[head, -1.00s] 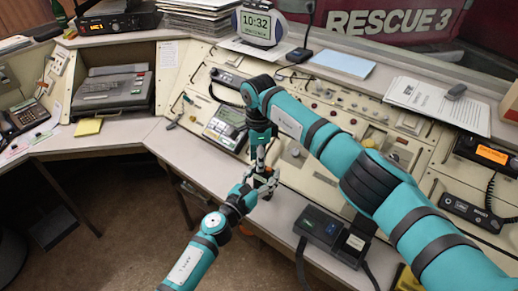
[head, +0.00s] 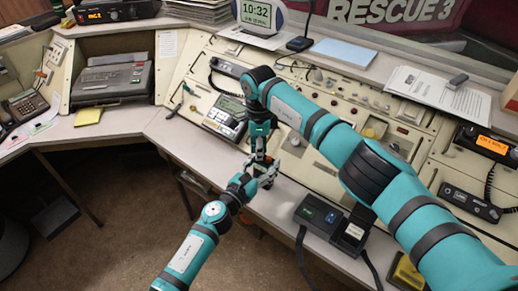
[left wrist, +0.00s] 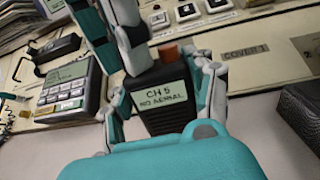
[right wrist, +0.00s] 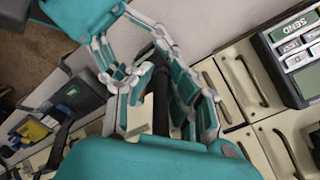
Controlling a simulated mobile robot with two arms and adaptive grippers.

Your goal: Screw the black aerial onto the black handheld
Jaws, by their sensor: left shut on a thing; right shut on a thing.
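The black handheld (left wrist: 166,97) is upright in my left gripper in the left wrist view. Its green screen reads "CH 5 NO AERIAL", and an orange knob tops it. My left gripper (head: 266,180) is shut on it, a finger on each side. My right gripper (head: 260,157) is just above, pointing down. The black aerial (right wrist: 160,98) shows as a dark rod between the right gripper's fingers in the right wrist view. The right fingertips (left wrist: 132,55) are close over the handheld's top. The aerial's lower end is hidden, so I cannot tell whether it touches the handheld.
Both grippers are above the desk's front edge. A keypad unit with a screen (head: 226,117) is behind them on the console. A black box (head: 318,215) with cables stands on the desk to the right. The desk between has free room.

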